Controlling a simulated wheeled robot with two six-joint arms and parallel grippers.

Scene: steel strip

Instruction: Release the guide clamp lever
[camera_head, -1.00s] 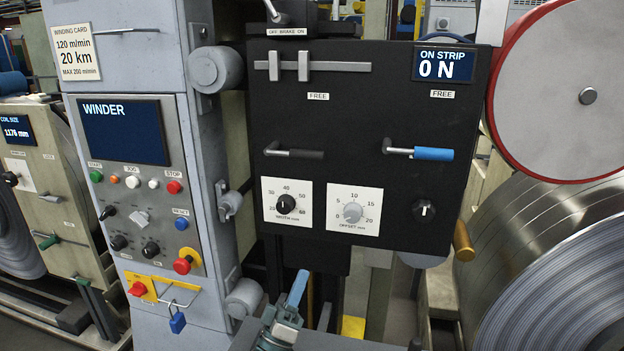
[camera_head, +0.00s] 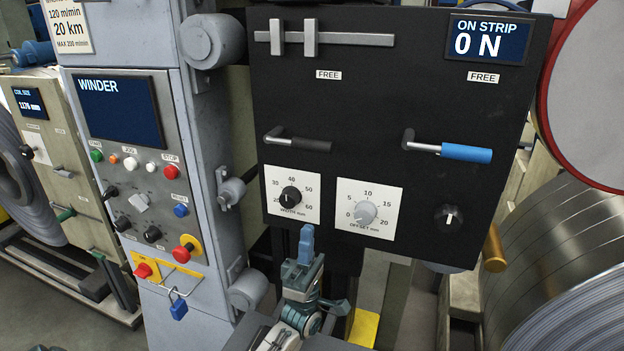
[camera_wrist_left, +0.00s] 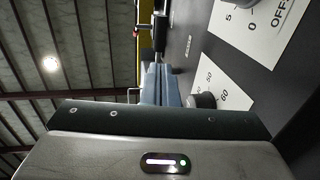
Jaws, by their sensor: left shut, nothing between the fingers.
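Two levers are on the black panel (camera_head: 385,85). The left lever has a black grip (camera_head: 311,145). The right one has a blue grip (camera_head: 466,153). Both point right, roughly level. I cannot read which is the guide clamp lever. A FREE label (camera_head: 328,75) is above the black lever and another (camera_head: 484,77) above the blue one. My left gripper (camera_head: 306,235) is shut and empty, fingers up, in front of the panel's lower edge, below the black grip and apart from it. In the left wrist view its blue fingers (camera_wrist_left: 165,88) are together beside the width dial (camera_wrist_left: 205,100). My right gripper is not in view.
The width dial (camera_head: 291,195) and offset dial (camera_head: 366,212) are just above and right of my left fingers. A dark knob (camera_head: 448,218) is farther right. The WINDER console (camera_head: 118,112) stands left, with rollers (camera_head: 211,41) beside it. A steel coil (camera_head: 545,250) is at right.

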